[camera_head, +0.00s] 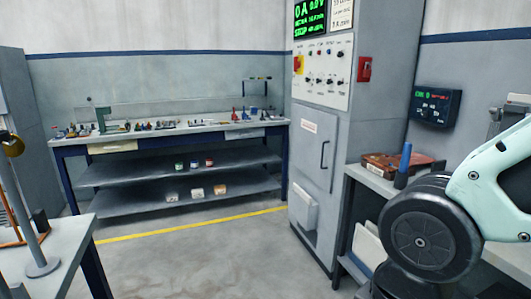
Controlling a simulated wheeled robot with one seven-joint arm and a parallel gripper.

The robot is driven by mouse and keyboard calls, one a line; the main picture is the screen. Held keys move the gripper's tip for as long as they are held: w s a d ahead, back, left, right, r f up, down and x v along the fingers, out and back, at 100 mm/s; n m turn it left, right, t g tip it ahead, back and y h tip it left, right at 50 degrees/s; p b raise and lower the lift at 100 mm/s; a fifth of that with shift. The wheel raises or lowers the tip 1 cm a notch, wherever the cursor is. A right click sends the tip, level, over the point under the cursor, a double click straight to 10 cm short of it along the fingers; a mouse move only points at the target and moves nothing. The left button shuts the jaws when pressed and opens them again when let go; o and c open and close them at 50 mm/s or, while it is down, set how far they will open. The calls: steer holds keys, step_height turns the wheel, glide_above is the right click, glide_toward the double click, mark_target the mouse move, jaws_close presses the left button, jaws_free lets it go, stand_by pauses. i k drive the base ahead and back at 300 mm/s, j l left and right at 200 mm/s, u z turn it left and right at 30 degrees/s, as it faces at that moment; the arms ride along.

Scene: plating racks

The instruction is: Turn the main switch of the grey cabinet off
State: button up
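The grey cabinet (316,165) stands right of centre, with a light control panel (322,85) on its upper front. A red and yellow switch (298,65) sits at the panel's upper left and looks like the main switch; its handle position is too small to tell. Rows of small dark knobs and coloured lamps fill the rest of the panel. A red box (365,69) is mounted on the cabinet's right side. Part of my arm shows at the right edge, apart from the cabinet. My gripper is out of view.
A long workbench (175,138) with small items stands along the back wall. A side bench (376,182) with a brown case (395,166) adjoins the cabinet's right. A grey table (45,245) is at the left front. Open floor (190,260) lies before the cabinet.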

mark_target(296, 64)
steer(key=i+j+u, duration=0.25)
steer(key=i, duration=0.6)
steer(key=i+u, duration=0.25)
steer(key=i, duration=0.55)
steer(key=i+z, duration=0.1)
steer(key=i, duration=0.4)
steer(key=i+j+z, duration=0.1)
steer(key=i, duration=0.35)
steer(key=i+j+z, duration=0.15)
steer(key=i, duration=0.35)
steer(key=i+j+z, duration=0.1)
steer(key=i, duration=0.35)
